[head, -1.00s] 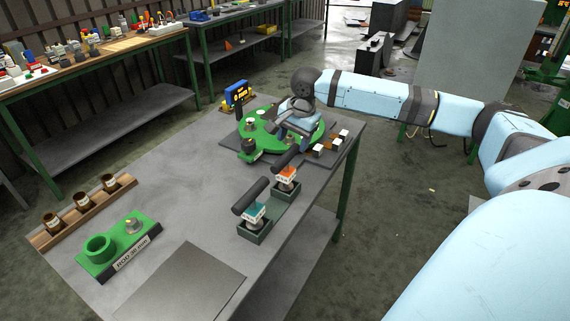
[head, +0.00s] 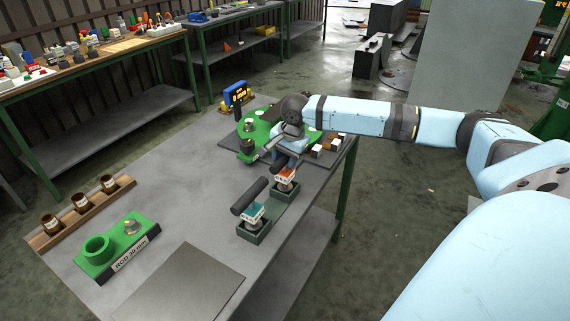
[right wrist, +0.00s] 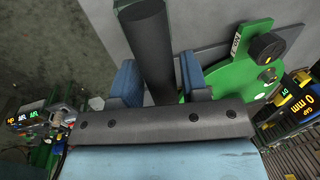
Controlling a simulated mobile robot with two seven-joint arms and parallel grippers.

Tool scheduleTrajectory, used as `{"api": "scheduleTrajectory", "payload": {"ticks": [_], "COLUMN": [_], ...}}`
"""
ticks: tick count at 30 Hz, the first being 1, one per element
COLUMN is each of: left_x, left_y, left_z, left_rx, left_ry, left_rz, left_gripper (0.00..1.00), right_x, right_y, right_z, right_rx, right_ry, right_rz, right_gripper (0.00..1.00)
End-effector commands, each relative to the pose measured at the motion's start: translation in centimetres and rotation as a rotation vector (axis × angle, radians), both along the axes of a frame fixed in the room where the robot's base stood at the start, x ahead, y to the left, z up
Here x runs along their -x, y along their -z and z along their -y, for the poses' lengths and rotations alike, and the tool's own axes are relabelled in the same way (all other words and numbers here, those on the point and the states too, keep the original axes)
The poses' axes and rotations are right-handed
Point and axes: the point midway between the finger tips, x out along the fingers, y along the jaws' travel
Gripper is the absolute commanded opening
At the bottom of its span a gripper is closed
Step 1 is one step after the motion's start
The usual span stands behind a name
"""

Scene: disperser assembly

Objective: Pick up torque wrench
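Two black-handled tools, which look like torque wrenches, stand in a dark green holder (head: 262,233) on the near table. The front one (head: 249,196) has a teal block below its handle. The rear one has an orange block (head: 286,175), and its handle is mostly hidden by my right gripper (head: 284,160). In the right wrist view, a black cylindrical handle (right wrist: 150,45) lies between the two blue fingers of the right gripper (right wrist: 158,82). The fingers are spread to either side of it, and I see no clear grip. My left gripper is not in view.
A green round fixture (head: 257,128) stands behind the tools, with a yellow-and-blue display device (head: 237,95) beside it. A green stand (head: 118,247) and a wooden rack of brown jars (head: 82,203) are at the left. The table's middle is clear.

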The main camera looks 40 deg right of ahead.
Motion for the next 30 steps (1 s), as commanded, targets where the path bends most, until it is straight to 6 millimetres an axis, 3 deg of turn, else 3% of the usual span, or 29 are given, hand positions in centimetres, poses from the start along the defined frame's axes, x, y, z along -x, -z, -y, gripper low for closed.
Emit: {"api": "scheduleTrajectory", "payload": {"ticks": [1,5,14,20,26,30], "left_x": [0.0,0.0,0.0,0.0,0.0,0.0], "left_y": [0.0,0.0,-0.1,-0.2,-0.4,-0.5], "left_z": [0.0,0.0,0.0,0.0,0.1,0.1], "left_rx": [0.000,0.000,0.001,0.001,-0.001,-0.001], "left_ry": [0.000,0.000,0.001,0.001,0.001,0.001], "left_rz": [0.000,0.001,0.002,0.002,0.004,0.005], "left_gripper": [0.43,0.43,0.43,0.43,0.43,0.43], "right_x": [0.0,0.0,0.0,-0.1,-0.1,-0.1], "right_y": [0.0,0.0,-0.2,-1.4,-4.6,-7.8], "right_z": [0.0,0.0,0.0,0.0,0.0,0.0], "right_rx": [0.000,0.000,0.000,0.000,0.000,0.000], "right_ry": [0.000,0.000,0.000,0.001,0.000,0.001], "right_rz": [0.000,0.000,0.002,0.004,0.005,0.006], "right_gripper": [0.29,0.00,0.00,0.00,0.00,0.00]}}
